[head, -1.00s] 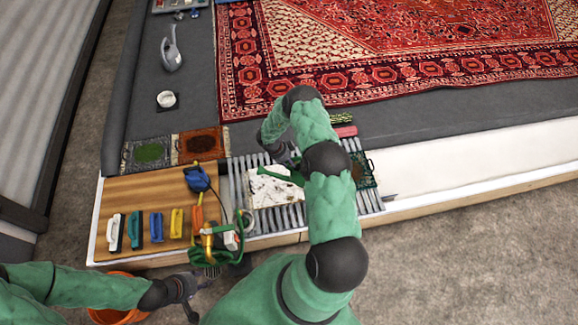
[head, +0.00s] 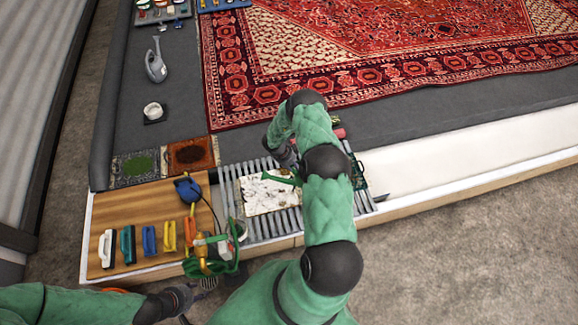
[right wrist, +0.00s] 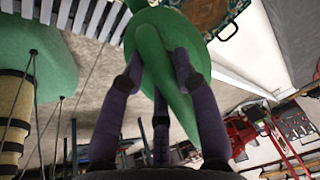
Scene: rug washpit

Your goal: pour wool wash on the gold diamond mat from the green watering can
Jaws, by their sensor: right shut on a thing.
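The green watering can (head: 281,179) is mostly hidden behind my right arm in the head view. Its green spout shows above a white speckled slab. My right gripper (head: 287,158) is beside it. In the right wrist view, the fingers of my right gripper (right wrist: 163,65) are shut on the green can (right wrist: 160,30), one on each side. My left gripper (head: 190,300) is low in the head view, empty, with its fingers apart. I cannot clearly make out the gold diamond mat; a dark green patterned piece (head: 357,171) shows partly behind my right arm.
A white speckled slab (head: 258,198) lies on a slatted grey rack (head: 235,180). Several brushes (head: 149,240) stand on the wooden board (head: 105,212) at left. A red rug (head: 400,90) fills the back.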

